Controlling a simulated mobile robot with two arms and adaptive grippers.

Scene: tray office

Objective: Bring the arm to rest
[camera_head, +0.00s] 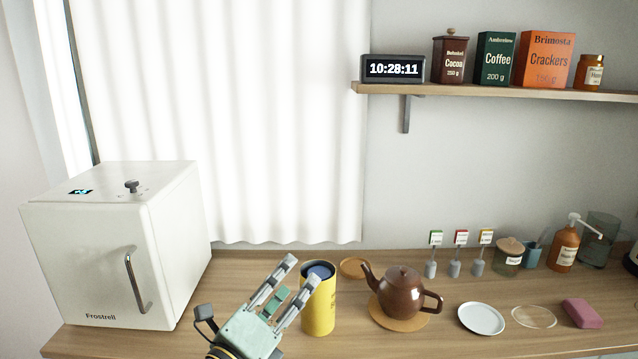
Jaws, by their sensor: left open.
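My left gripper (302,270) comes in from the bottom of the picture, its two fingers spread apart and pointing up and to the right. Nothing is between the fingers. One finger overlaps a yellow cylinder (321,318) with a dark blue top in the picture; I cannot tell whether they touch. My right gripper is not in view.
A white mini fridge (95,265) stands at the left of the wooden counter (250,262). A brown teapot (402,294) stands on a round mat right of the yellow cylinder. A white saucer (481,318), a glass dish (534,316) and a pink sponge (582,313) lie further right.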

